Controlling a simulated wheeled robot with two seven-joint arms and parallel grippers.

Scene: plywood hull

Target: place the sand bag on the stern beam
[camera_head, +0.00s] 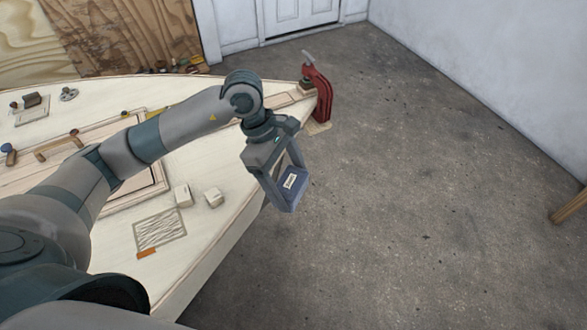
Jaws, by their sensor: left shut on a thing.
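The fingers cover the sides of the bag. I cannot pick out which part of the hull is the stern beam. My right gripper is not in view.
A red clamp (318,94) grips the hull's far right tip. Two small pale blocks (183,195) (214,197), a hatched patch (160,230) and an orange piece (148,253) lie on the deck.

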